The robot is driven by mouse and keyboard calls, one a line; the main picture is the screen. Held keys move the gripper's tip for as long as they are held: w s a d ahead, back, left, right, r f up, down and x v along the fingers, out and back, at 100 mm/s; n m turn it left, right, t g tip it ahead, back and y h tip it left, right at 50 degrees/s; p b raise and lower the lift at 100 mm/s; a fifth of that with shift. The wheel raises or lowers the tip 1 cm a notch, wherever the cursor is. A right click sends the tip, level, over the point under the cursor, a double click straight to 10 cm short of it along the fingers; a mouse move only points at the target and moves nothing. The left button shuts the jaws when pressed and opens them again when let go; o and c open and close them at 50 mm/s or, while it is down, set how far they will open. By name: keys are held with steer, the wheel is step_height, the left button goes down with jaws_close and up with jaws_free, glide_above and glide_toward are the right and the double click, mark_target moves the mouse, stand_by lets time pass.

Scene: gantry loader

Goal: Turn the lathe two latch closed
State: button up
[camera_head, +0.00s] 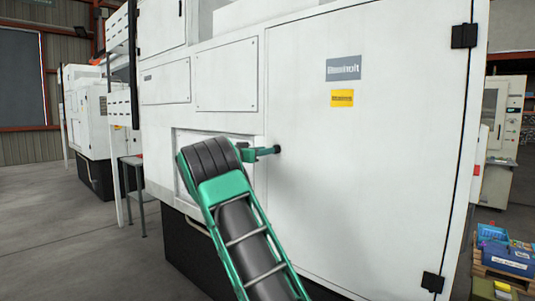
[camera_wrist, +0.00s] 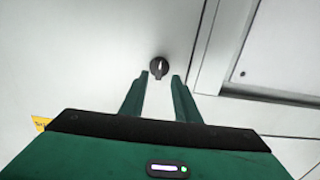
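The latch is a small round black knob with a light pointer mark, on the white machine door; it shows in the wrist view (camera_wrist: 159,68) and in the head view (camera_head: 277,149). My gripper (camera_wrist: 159,82) is open in the wrist view, with its two green fingers apart and the latch just beyond and between their tips. In the head view my gripper (camera_head: 268,151) is at the latch, seen from the side. I cannot tell whether the fingers touch the knob. The white machine door (camera_head: 370,190) looks shut.
A grey label (camera_head: 343,68) and a yellow label (camera_head: 342,98) are on the door above the latch. Black hinges (camera_head: 464,36) line its right edge. A pallet with blue crates (camera_head: 508,258) stands on the floor at right. Open floor (camera_head: 60,225) lies at left.

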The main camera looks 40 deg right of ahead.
mark_target(276, 149)
steer(key=shift+w+d, duration=0.2)
steer(key=shift+d, duration=1.8)
jaws_close()
steer(key=shift+a+n, duration=0.1)
steer(key=shift+n, duration=0.3)
steer(key=shift+w+a+f+n, duration=0.1)
steer(key=shift+w+n, duration=0.05)
steer(key=shift+n, duration=2.75)
steer(key=shift+w+d+f+n, duration=0.1)
steer(key=shift+n, duration=2.8)
steer(key=shift+w+a+f+n, duration=0.1)
steer(key=shift+w+n, duration=0.05)
steer(key=shift+n, duration=2.75)
